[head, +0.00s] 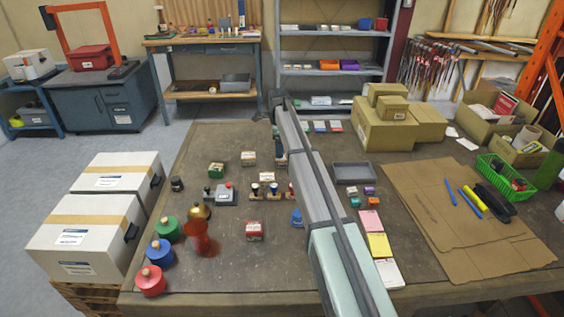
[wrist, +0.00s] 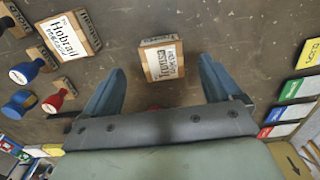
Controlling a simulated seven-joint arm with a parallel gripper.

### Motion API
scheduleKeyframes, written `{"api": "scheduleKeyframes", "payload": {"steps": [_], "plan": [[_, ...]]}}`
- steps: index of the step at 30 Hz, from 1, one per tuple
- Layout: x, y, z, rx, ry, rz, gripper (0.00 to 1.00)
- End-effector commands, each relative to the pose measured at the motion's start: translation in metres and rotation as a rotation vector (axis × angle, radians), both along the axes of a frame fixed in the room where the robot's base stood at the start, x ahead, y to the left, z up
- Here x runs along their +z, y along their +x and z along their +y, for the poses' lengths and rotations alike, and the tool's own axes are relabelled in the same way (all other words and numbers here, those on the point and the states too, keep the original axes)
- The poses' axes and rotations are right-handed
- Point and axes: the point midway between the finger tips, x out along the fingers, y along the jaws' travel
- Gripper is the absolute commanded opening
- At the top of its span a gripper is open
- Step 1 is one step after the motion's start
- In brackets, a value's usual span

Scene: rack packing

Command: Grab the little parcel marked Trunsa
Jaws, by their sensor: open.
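The little parcel marked Trunsa (wrist: 162,58) is a small brown box with a white printed label, lying on the table in the wrist view. My gripper (wrist: 161,67) is open, with one blue-grey finger on each side of the parcel's near end in the picture. The fingers look apart from it and hold nothing. In the head view several small labelled parcels show, such as one left of my arm (head: 249,159), but their print is too small to read. My gripper's fingers cannot be made out there.
A parcel marked Hobrail (wrist: 72,37) lies left of the Trunsa parcel, near blue and red knobbed stamps (wrist: 60,97). Coloured cards (wrist: 290,88) lie at the right. In the head view, a grey tray (head: 352,180) and brown cartons (head: 383,130) stand right of my arm.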

Motion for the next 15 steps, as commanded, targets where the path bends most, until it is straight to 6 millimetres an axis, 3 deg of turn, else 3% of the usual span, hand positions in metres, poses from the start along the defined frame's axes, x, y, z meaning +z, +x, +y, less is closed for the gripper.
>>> {"api": "scheduleKeyframes", "payload": {"steps": [10, 15], "plan": [[-0.022, 0.000, -0.004, 0.000, 0.000, 0.001, 0.92], [-0.044, 0.001, -0.010, 0.000, 0.000, 0.002, 0.92]]}}
